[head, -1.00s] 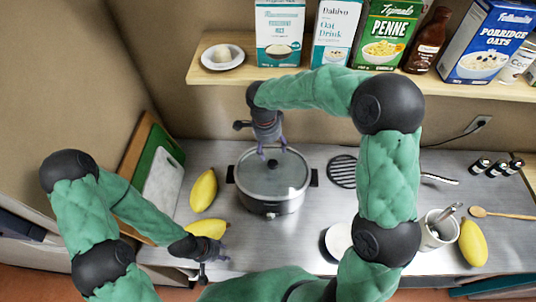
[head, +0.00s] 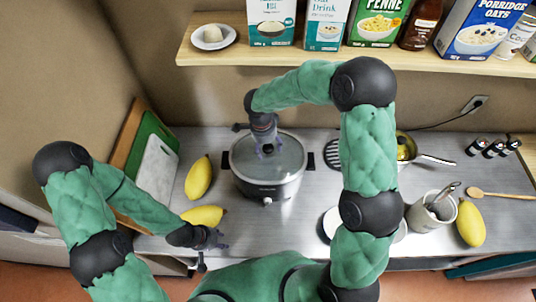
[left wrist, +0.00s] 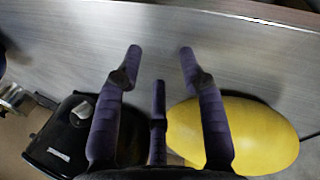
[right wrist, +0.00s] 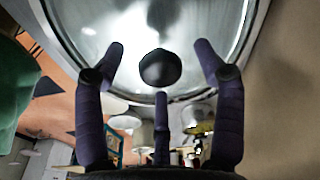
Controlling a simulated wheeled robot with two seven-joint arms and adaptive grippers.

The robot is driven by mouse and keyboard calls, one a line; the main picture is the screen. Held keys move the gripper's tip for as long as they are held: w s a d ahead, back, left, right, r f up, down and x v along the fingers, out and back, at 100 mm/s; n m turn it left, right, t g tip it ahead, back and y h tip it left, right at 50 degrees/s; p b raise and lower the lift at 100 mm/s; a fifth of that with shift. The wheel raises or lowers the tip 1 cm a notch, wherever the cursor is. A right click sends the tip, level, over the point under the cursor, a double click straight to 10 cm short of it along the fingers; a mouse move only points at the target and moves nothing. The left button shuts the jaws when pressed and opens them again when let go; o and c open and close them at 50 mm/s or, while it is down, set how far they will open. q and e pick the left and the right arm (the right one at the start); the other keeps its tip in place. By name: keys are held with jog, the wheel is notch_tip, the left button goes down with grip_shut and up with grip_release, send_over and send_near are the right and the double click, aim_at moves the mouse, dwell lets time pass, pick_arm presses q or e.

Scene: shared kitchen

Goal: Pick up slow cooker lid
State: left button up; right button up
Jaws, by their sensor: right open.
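The slow cooker (head: 265,190) stands on the steel counter with its glass lid (head: 287,152) on top. The lid's round black knob (right wrist: 160,68) shows in the right wrist view, between and just beyond my open fingers. My right gripper (head: 267,150) is open over the lid, pointing down, with the knob partly hidden by it in the head view. I cannot tell whether the fingers touch the knob. My left gripper (head: 215,238) is open and empty, low over the front of the counter, near a yellow fruit (head: 203,216).
Another yellow fruit (head: 199,178) lies left of the cooker. White and green boards (head: 157,170) lean on the left wall. A shelf (head: 220,55) with boxes overhangs the back. A pan (head: 425,158), a utensil crock (head: 434,210) and another yellow fruit (head: 471,223) are at right.

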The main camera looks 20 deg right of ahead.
jog(key=shift+d+f, duration=0.1)
jog(key=shift+f, duration=0.45)
jog(key=shift+s, duration=0.1)
grip_shut()
